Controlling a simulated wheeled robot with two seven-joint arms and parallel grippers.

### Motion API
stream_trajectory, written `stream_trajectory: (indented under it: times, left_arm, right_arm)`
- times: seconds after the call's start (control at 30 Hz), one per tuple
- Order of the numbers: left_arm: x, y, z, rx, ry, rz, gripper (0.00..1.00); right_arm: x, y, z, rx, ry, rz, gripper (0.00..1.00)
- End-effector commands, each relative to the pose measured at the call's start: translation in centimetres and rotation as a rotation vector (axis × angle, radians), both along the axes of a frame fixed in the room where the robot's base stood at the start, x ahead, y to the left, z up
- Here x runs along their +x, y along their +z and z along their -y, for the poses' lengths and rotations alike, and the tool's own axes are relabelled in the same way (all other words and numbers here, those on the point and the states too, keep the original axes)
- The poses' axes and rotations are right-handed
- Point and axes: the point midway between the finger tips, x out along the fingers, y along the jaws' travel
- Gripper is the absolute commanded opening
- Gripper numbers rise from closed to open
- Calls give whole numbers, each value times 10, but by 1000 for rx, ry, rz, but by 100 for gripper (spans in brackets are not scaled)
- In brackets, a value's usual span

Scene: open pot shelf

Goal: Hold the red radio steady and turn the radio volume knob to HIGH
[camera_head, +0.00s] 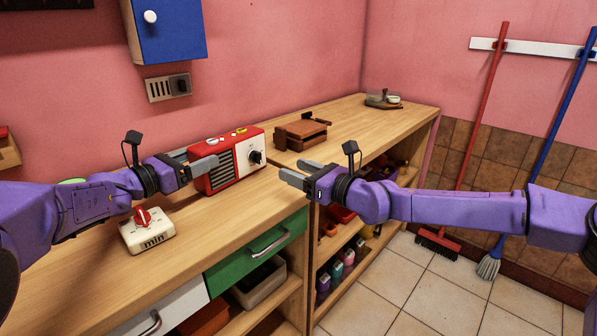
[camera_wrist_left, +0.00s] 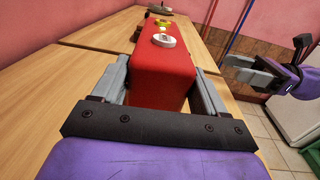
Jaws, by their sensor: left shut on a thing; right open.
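My left gripper (camera_head: 203,160) is shut on the left end of the radio, one finger on each side. In the left wrist view the radio (camera_wrist_left: 165,75) sits between the two grey fingers (camera_wrist_left: 160,88). My right gripper (camera_head: 288,175) is open and empty, to the right of the knob and apart from it. It also shows in the left wrist view (camera_wrist_left: 245,68). The knob's setting is too small to read.
A white timer (camera_head: 147,232) with a red dial marked "min" stands on the counter at the front left. A small wooden box (camera_head: 301,133) stands behind the radio. Below the counter are a green drawer (camera_head: 256,252) and open shelves with bottles.

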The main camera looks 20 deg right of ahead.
Motion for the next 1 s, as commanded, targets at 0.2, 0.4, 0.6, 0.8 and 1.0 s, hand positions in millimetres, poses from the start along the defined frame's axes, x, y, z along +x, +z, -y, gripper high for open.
stream_trajectory:
  times: [0.2,0.4,0.6,0.8,1.0]
  left_arm:
    - [0,0,0,0,0,0,86]
    - [0,0,0,0,0,0,100]
    - [-8,1,-11,1,2,0,100]
    - [-38,1,-52,-3,4,-1,100]
    - [-64,1,-85,-1,2,1,100]
  right_arm:
    - [0,0,0,0,0,0,57]
    - [0,0,0,0,0,0,57]
    - [0,0,0,-1,0,1,57]
    - [0,0,0,-1,0,1,57]
    - [0,0,0,-1,0,1,57]
